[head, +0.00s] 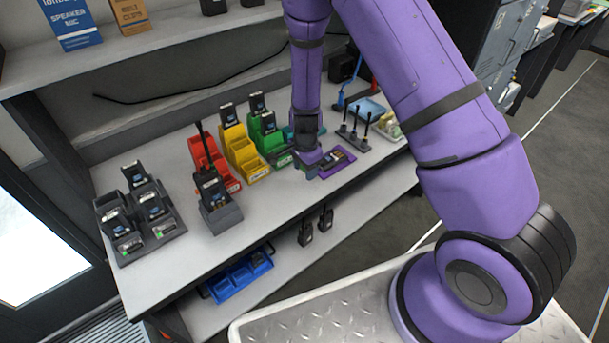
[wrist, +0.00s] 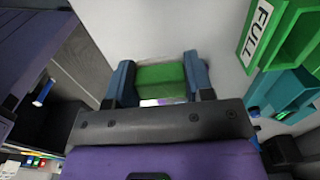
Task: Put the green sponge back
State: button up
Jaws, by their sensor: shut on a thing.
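The green sponge (wrist: 160,77) shows in the wrist view as a green block between the two blue fingers. My gripper (wrist: 160,82) is shut on it, with a finger on each side. The sponge is not clear in the head view, where my wrist and fingers cover that spot. I cannot tell whether it touches the bench top.
Green bins (head: 267,141) stand close behind my gripper, with yellow bins (head: 240,155) and red bins (head: 213,163) to the left. Bare bench lies in front.

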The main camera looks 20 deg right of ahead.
jog(key=shift+w+f, duration=0.25)
jog(key=shift+f, duration=1.5)
jog(key=shift+f, duration=0.15)
jog(key=o, duration=0.9)
notch_tip(320, 180, up, 12)
jog(key=shift+r, duration=0.2)
